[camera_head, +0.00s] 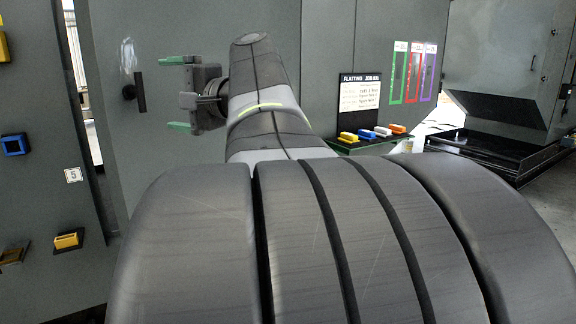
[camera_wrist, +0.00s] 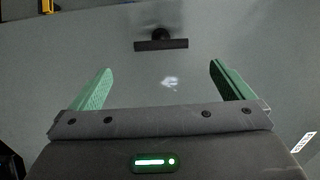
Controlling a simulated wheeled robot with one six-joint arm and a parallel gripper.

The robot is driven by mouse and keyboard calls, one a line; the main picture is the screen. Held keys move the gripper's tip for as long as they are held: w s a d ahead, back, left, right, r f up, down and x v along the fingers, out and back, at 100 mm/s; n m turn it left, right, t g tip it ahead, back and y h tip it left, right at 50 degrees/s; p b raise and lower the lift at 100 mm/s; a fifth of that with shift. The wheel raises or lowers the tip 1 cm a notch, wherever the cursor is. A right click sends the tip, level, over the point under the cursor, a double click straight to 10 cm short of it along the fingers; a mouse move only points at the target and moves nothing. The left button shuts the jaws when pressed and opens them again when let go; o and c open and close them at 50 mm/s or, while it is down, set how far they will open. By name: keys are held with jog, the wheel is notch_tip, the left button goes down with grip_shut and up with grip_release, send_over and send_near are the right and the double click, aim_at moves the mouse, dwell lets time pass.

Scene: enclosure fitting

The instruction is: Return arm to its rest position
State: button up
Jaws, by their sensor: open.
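My gripper (camera_head: 178,94) is open and empty, its two green fingers spread wide, in front of a grey enclosure door at the left of the head view. In the wrist view my gripper (camera_wrist: 160,84) also shows both green fingers apart with nothing between them. A black door handle (camera_head: 140,92) stands on the door, left of the fingers in the head view. The handle shows beyond the fingertips in the wrist view (camera_wrist: 161,45), apart from them. My arm fills the lower middle of the head view and hides what is behind it.
A blue square fitting (camera_head: 14,145) and a yellow fitting (camera_head: 67,240) are on the left panel, near a label reading 5 (camera_head: 73,175). A job sign (camera_head: 359,95) stands behind yellow, blue and orange blocks (camera_head: 382,132). A dark cabinet base (camera_head: 495,150) is at the right.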

aim_at(143, 94)
jog(key=p+x, duration=0.1)
jog(key=x, duration=1)
jog(key=shift+s+r, duration=0.1)
jog(key=shift+s, duration=0.05)
jog(key=shift+a+r+m+p, duration=0.1)
jog(key=shift+r+m+p, duration=0.15)
jog(key=shift+p, duration=0.45)
jog(key=shift+d+m+p, duration=0.2)
jog(key=shift+m+p, duration=0.65)
jog(key=shift+p, duration=0.05)
jog(key=shift+a+m+p, duration=0.1)
jog(key=shift+m+p, duration=0.7)
jog(key=shift+p, duration=0.1)
jog(key=m+p, duration=0.5)
jog(key=p, duration=0.1)
jog(key=m+p, duration=0.7)
jog(key=p, duration=0.1)
jog(key=shift+f+m+p, duration=0.2)
jog(key=shift+m+p, duration=0.7)
jog(key=shift+p, duration=0.1)
jog(key=shift+f, duration=0.2)
